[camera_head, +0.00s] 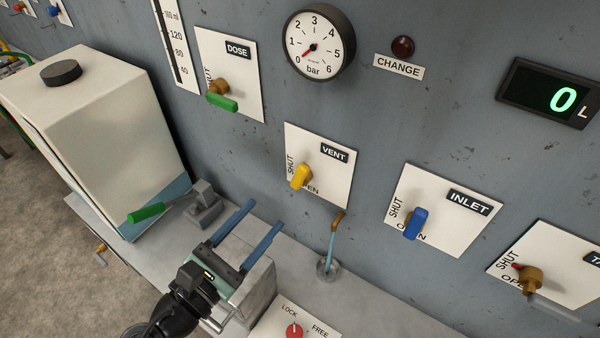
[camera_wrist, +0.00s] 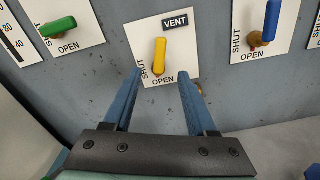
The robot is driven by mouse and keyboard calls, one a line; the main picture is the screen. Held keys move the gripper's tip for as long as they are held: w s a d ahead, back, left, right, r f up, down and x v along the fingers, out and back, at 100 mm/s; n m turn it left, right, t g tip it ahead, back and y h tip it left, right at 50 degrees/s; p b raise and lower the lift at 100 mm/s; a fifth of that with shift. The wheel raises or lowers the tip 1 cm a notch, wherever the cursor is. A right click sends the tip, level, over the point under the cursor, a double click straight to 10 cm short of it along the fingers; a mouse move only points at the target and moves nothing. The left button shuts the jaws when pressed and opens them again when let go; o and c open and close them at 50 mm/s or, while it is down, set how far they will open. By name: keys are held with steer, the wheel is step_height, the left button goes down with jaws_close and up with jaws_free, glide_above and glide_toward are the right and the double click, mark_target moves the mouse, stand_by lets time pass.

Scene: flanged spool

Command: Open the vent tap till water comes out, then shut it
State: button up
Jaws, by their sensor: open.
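The vent tap's yellow handle (camera_head: 301,177) sits on the white VENT plate (camera_head: 338,186) on the grey panel. In the wrist view the handle (camera_wrist: 160,56) stands upright, its lower end towards the word OPEN. Below the plate, a thin bluish stream of water (camera_head: 331,245) runs from a brown spout (camera_head: 339,217) into a small round drain (camera_head: 327,268). My gripper (camera_head: 265,213) is open and empty, its blue fingers pointing at the panel. It is short of the handle, below and left of it in the head view. In the wrist view the handle shows between the fingertips, untouched.
The green DOSE handle (camera_head: 222,102) is up left and the blue INLET handle (camera_head: 415,223) is right. A white tank (camera_head: 105,125) stands left. A green-handled lever (camera_head: 147,212) and a red LOCK/FREE knob (camera_head: 294,330) are near my gripper.

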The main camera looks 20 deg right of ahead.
mark_target(298, 177)
steer(key=p+x, duration=0.2)
steer(key=x, duration=1.1)
steer(key=shift+p, duration=0.35)
jaws_close()
stand_by(0.8)
